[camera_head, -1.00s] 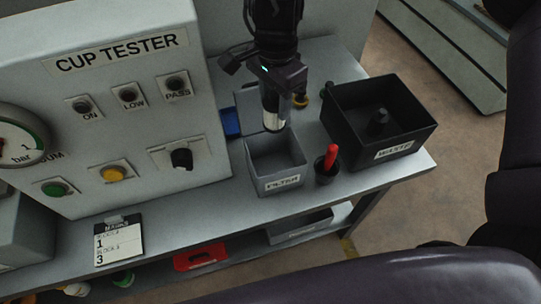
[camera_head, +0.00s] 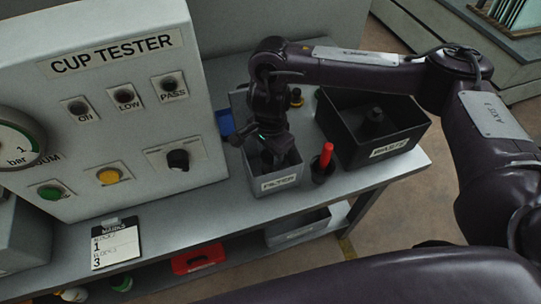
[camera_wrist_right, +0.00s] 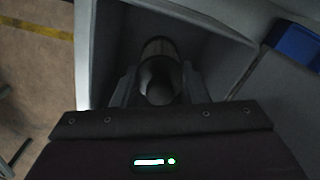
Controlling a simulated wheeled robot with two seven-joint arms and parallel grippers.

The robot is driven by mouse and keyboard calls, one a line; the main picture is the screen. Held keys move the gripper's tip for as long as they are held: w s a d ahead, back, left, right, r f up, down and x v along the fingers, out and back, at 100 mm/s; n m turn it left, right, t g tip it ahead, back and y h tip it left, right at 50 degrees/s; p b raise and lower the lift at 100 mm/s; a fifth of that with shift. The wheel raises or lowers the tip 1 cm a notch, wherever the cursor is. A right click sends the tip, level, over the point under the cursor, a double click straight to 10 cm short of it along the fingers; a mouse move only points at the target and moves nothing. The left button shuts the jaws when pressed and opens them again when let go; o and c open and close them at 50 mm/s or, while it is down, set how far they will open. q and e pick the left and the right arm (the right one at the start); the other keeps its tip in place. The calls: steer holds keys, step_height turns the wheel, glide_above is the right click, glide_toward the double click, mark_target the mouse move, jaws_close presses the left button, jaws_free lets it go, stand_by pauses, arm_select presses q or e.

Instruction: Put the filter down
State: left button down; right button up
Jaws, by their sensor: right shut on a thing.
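My right gripper (camera_head: 267,154) is low at the grey bin labelled FILTER (camera_head: 278,183), with its fingers down inside the opening. In the right wrist view it is shut on the filter (camera_wrist_right: 160,72), a dark rounded cylinder held between the two fingers. The bin's inner walls (camera_wrist_right: 220,55) surround the filter in that view. In the head view the gripper hides the filter. I cannot tell whether the filter touches the bin floor. My left gripper is not in view.
A black WASTE bin (camera_head: 391,152) with a dark object inside stands to the right. A red-handled tool (camera_head: 326,155) stands in a small dark holder between the bins. The CUP TESTER panel (camera_head: 118,120) stands on the left. A blue item (camera_head: 225,122) lies behind the FILTER bin.

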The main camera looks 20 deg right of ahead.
steer(key=shift+f, duration=0.7)
steer(key=shift+f, duration=0.25)
steer(key=o, duration=1)
steer(key=shift+r, duration=0.15)
steer(key=shift+w+r, duration=0.1)
steer(key=shift+r, duration=0.5)
step_height(320, 180, up, 11)
